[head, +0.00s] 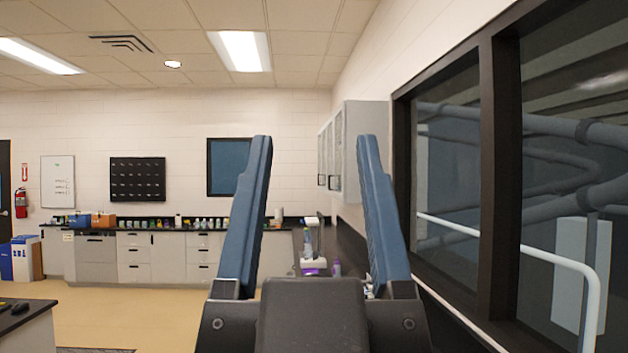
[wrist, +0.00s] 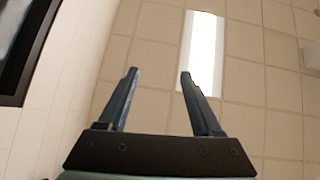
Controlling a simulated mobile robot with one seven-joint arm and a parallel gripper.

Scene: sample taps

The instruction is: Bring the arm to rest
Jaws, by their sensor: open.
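My gripper (head: 314,150) fills the middle of the head view. The fingers touch nothing that I can see. The rest of my arm is mostly hidden behind the dark gripper body.
A dark-framed window (head: 455,170) with a black ledge runs close along the right. A counter (head: 150,255) with many bottles lines the far wall. A dark bench top (head: 22,315) is at the lower left. Open tan floor (head: 130,310) lies between.

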